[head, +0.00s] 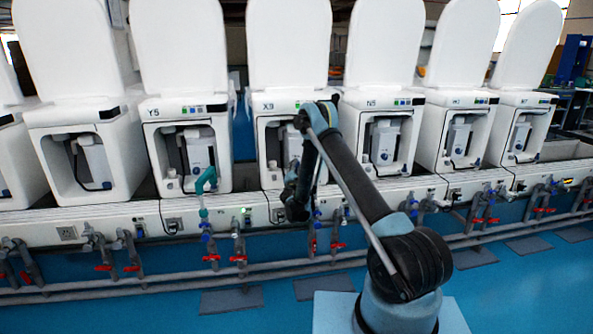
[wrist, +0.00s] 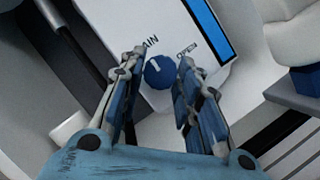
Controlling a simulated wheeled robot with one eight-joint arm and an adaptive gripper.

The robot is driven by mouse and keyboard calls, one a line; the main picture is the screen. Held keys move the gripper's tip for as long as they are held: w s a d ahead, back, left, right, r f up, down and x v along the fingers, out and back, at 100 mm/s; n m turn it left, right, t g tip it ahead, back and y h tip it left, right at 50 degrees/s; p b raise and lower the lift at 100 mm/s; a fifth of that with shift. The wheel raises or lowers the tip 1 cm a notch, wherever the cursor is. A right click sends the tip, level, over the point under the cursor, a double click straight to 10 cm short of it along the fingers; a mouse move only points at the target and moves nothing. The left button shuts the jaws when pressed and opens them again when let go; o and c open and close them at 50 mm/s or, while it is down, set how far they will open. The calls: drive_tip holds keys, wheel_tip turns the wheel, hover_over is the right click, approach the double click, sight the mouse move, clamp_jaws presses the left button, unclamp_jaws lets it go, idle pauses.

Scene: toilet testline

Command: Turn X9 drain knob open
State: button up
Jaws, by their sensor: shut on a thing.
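The X9 unit (head: 290,103) is the white toilet in the middle of the row in the head view. My arm hides part of its front recess. In the wrist view, the blue round drain knob (wrist: 160,72) sits on a white panel (wrist: 180,35) between partly visible "DRAIN" lettering and the word "OPEN". A short white mark on the knob points up and left, away from "OPEN". My gripper (wrist: 158,68) is shut on the knob, with one finger on each side. The fingertips are hidden by my arm in the head view.
The Y5 unit (head: 183,110) stands to the left and the N5 unit (head: 381,103) to the right. A white ledge with several red-handled valves and pipes runs below. In the wrist view, a dark hose (wrist: 85,60) lies left of the panel.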

drive_tip(key=shift+d+m, duration=0.1)
drive_tip(key=shift+m, duration=0.4)
drive_tip(key=m+g+h, duration=0.1)
drive_tip(key=m, duration=0.3)
drive_tip(key=shift+r, duration=0.15)
drive_tip(key=m+g, duration=0.2)
drive_tip(key=m, duration=0.2)
drive_tip(key=shift+r+m+h, duration=0.15)
drive_tip(key=shift+m+h, duration=0.15)
drive_tip(key=shift+h, duration=0.1)
drive_tip(key=m+g, duration=0.1)
drive_tip(key=m, duration=0.1)
drive_tip(key=m+g+y, duration=0.1)
drive_tip(key=m, duration=0.1)
drive_tip(key=shift+r, duration=0.2)
drive_tip(key=shift+m+g+y, duration=0.5)
drive_tip(key=shift+m, duration=0.9)
drive_tip(key=shift+r, duration=0.1)
drive_tip(key=o, duration=1.1)
drive_tip(key=shift+c, duration=0.2)
